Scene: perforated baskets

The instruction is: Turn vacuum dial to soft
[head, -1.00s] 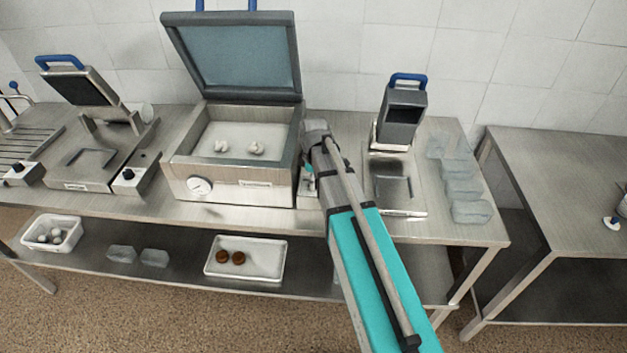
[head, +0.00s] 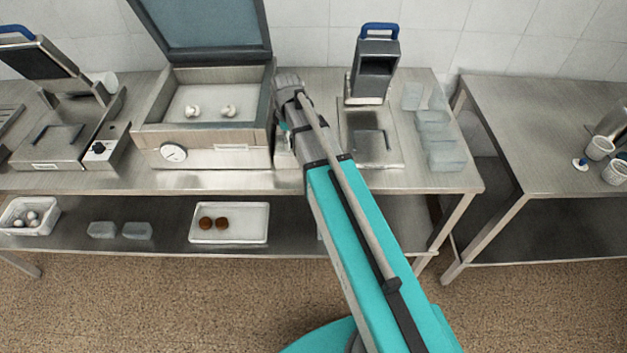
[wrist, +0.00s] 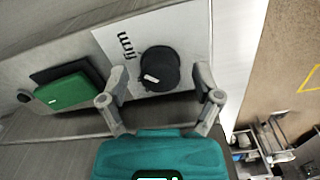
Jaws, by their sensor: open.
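The vacuum dial is a round black knob (wrist: 160,68) with a white mark at its lower left in the wrist view. It sits on a white plate (wrist: 185,35) with a printed word at its left that seems to read "firm"; no "soft" label can be made out. My gripper (wrist: 160,99) is open, its two fingertips apart on either side of the knob's near edge. I cannot tell whether they touch it. In the head view my arm hides the dial, beside the open-lidded vacuum machine (head: 210,158).
A green switch (wrist: 65,92) is left of the dial. The machine's raised lid (head: 203,25) stands left of my wrist. A sealer-like device (head: 375,70) and clear tubs (head: 445,155) are to the right on the steel table (head: 440,180). A second table (head: 540,110) stands farther right.

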